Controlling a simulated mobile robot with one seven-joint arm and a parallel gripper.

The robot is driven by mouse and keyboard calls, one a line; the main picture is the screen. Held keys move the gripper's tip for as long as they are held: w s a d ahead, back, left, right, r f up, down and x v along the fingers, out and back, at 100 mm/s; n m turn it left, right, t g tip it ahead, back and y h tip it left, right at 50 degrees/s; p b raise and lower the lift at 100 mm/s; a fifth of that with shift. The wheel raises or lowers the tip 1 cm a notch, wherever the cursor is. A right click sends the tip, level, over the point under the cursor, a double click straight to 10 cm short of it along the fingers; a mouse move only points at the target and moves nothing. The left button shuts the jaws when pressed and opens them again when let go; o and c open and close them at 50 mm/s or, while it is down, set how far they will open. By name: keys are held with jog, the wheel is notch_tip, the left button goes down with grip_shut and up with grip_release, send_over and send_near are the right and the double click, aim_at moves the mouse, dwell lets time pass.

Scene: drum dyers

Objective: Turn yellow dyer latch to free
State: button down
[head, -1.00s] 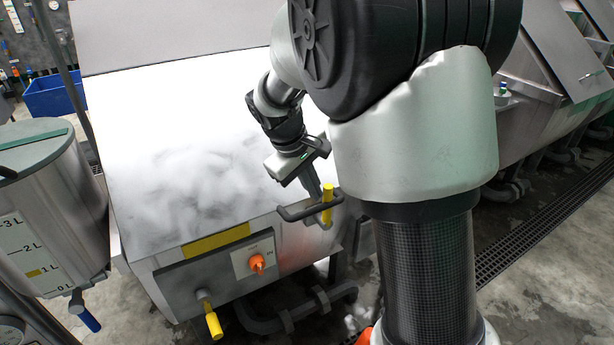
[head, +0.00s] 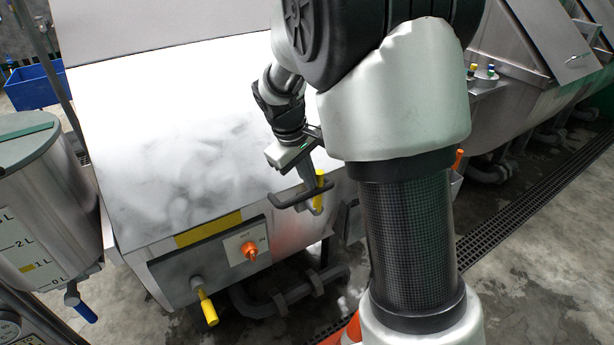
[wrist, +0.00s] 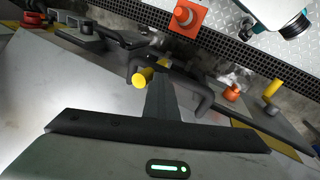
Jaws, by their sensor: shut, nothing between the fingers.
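The yellow dyer is the large pale metal machine with a yellow label strip (head: 208,229) on its front edge. Its latch has a short upright yellow grip (head: 319,190) at the front right corner, beside a black bar handle (head: 290,200). In the wrist view the yellow grip (wrist: 141,78) shows end-on, next to the black handle (wrist: 205,98). My gripper (head: 308,177) is shut and empty, its fingers pointing down close beside the yellow grip. In the wrist view the fingers (wrist: 159,80) lie between the grip and the handle; whether they touch either is unclear.
The front panel has an orange knob (head: 249,250) and a yellow-handled valve (head: 207,307). A graduated metal tank (head: 45,215) stands at left, and a blue bin (head: 38,85) is behind it. Another machine (head: 510,70) is at right, past a floor drain (head: 520,205).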

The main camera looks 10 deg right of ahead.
aim_at(321, 171)
jog(key=shift+d+r, duration=0.15)
jog(key=shift+d, duration=0.05)
jog(key=shift+w+d+r+g+y+p, duration=0.15)
jog(key=shift+d+y+p, duration=0.2)
jog(key=shift+p, duration=0.25)
jog(key=shift+w+d+r+g+y+p, duration=0.15)
jog(key=shift+d+y+p, duration=0.15)
jog(key=shift+p, duration=0.25)
jog(key=shift+w+d+f+y+p, duration=0.15)
jog(key=shift+d+y+p, duration=0.3)
jog(key=shift+d+p, duration=0.3)
jog(key=shift+w+d+f+g+y+p, duration=0.1)
jog(key=shift+w+d+g+y+p, duration=0.05)
jog(key=shift+d+y, duration=0.25)
jog(key=shift+w+d+f+g+y+p, duration=0.1)
jog(key=shift+w+d+g+y+p, duration=0.05)
jog(key=shift+d+y, duration=0.2)
jog(key=shift+w+d+f, duration=0.1)
jog(key=shift+w+d, duration=0.1)
jog(key=shift+d, duration=0.3)
